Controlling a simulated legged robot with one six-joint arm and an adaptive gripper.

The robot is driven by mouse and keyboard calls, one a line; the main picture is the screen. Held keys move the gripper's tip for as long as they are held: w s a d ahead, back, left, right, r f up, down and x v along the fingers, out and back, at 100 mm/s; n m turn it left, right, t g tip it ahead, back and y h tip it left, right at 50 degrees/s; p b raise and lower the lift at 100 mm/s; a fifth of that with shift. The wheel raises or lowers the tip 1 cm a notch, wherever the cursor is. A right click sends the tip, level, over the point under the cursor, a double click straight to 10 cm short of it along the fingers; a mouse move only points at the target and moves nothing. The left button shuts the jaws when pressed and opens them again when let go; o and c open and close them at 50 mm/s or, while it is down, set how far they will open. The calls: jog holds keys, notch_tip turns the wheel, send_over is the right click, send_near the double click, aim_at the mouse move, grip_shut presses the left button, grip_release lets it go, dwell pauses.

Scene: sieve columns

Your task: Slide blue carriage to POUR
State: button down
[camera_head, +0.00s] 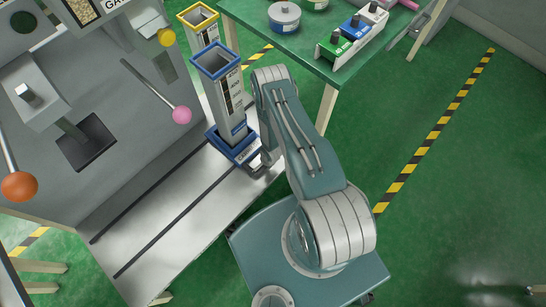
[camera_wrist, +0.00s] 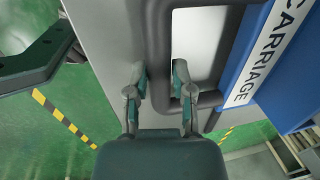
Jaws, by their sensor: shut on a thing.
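The blue carriage (camera_head: 232,147) sits on the pale metal deck at the base of a tall grey column with a blue rim (camera_head: 216,60). In the wrist view its blue side, with a white "CARRIAGE" label (camera_wrist: 264,52), is at the upper right. A dark grey loop handle (camera_wrist: 158,40) extends from the carriage. My gripper (camera_wrist: 160,82) has one finger on each side of the handle's bar and is shut on it. In the head view my gripper (camera_head: 262,164) is at the carriage's right side, partly hidden by my arm. I see no POUR mark.
The deck (camera_head: 190,205) has two dark slots running to the lower left, with clear room there. A yellow-rimmed column (camera_head: 198,17) stands behind. Levers with pink (camera_head: 182,115) and orange (camera_head: 19,186) knobs reach out from the grey machine. A green table (camera_head: 290,42) stands behind my arm.

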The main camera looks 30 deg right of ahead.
aim_at(241, 190)
jog(key=s+a, duration=0.1)
jog(key=a, duration=0.3)
jog(key=s+a, duration=0.2)
jog(key=a, duration=0.3)
jog(key=s+a, duration=0.2)
jog(key=a, duration=0.3)
jog(key=shift+c, duration=2.4)
grip_release()
jog(key=shift+r, duration=0.1)
notch_tip(241, 190, up, 12)
jog(key=s, duration=0.2)
jog(key=shift+d+f, duration=0.25)
jog(key=shift+d, duration=0.15)
